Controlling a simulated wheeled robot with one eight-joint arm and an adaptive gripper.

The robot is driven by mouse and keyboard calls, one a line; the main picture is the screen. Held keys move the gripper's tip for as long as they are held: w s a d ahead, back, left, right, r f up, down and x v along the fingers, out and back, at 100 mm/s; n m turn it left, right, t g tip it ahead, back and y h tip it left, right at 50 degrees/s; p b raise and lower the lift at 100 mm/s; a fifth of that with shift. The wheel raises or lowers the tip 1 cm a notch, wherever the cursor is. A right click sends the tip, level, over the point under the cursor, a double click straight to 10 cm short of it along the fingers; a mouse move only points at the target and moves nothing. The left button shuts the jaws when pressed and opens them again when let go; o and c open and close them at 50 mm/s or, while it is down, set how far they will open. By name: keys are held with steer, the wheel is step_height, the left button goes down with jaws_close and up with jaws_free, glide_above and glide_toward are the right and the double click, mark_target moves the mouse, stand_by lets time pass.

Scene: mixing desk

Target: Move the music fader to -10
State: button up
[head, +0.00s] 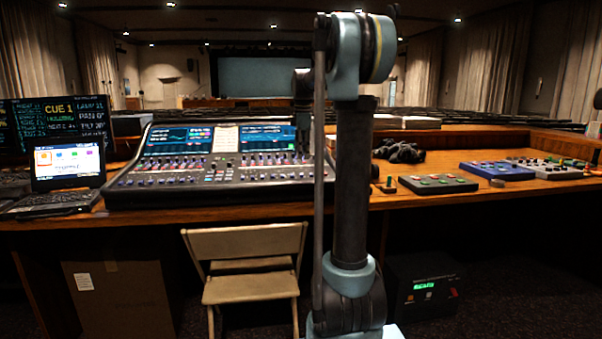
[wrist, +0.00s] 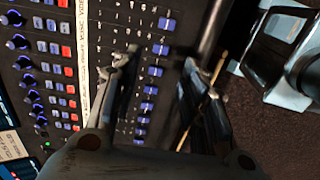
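The mixing desk (head: 215,165) stands on the wooden table in the head view. In the wrist view its surface shows a column of blue fader caps beside a white label strip (wrist: 82,22). Sideways lettering by the strip seems to read MUSIC and VIDEO. One blue cap (wrist: 160,49) lies roughly level with MUSIC, but I cannot tell surely that it is the music fader. Its scale marks are too small to read. My gripper (wrist: 160,66) is open, its fingers on either side of the fader column. Contact with a cap cannot be told. In the head view it is over the desk's right part.
A laptop (head: 68,170) stands left of the desk. Black cables (head: 400,151), a green-buttoned box (head: 438,184) and a blue box (head: 496,171) lie to the right. A folding chair (head: 250,289) stands in front. A black-and-white object (wrist: 285,50) shows beyond the desk edge in the wrist view.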

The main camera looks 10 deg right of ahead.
mark_target(301, 174)
steer(key=f, duration=0.8)
steer(key=shift+w+f, duration=0.1)
steer(key=shift+w, duration=0.3)
jaws_close()
steer(key=shift+w, duration=0.1)
